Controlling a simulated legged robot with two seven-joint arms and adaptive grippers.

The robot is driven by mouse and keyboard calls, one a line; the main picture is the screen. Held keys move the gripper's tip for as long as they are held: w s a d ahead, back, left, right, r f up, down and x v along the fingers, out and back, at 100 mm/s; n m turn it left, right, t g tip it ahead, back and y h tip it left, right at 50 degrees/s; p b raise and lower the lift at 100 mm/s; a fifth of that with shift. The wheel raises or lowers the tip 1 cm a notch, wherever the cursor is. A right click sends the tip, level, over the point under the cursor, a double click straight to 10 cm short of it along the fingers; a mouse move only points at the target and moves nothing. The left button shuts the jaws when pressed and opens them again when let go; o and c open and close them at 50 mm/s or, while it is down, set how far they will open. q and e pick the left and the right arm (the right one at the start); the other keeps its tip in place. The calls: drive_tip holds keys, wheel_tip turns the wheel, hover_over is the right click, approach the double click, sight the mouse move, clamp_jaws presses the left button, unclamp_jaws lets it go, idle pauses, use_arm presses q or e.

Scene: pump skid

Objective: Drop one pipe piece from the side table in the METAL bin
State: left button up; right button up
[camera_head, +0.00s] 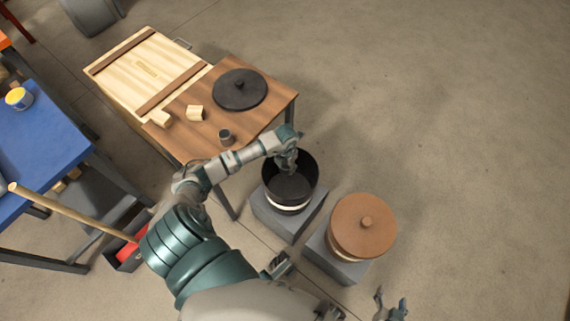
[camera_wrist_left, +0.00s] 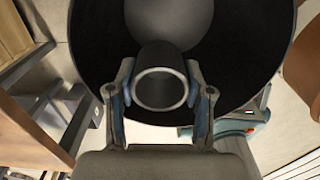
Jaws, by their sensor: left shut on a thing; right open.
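My left gripper (camera_head: 287,160) reaches over the open black bin (camera_head: 307,168), which stands on a grey block. In the left wrist view, the left gripper (camera_wrist_left: 160,95) is shut on a grey pipe piece (camera_wrist_left: 161,88), its round open end facing the camera, with the dark bin (camera_wrist_left: 90,45) behind it. I cannot read any label on the bin. Another grey pipe piece (camera_head: 225,136) stands on the brown side table (camera_head: 192,133). My right gripper (camera_head: 391,304) is open and empty at the lower right.
A second bin with a round brown lid (camera_head: 363,225) stands right of the black bin. A blue table (camera_head: 45,140) is at left. Floor at right is clear.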

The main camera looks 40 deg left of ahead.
use_arm(q)
drive_tip(key=o, duration=0.9)
drive_tip(key=shift+d+r, duration=0.15)
drive_tip(key=shift+d, duration=0.15)
drive_tip(key=o, duration=0.4)
drive_tip(key=shift+d+r, duration=0.15)
drive_tip(key=shift+d, duration=0.15)
drive_tip(key=shift+a, duration=0.7)
wheel_tip(320, 180, up, 12)
drive_tip(key=shift+d+f, duration=0.25)
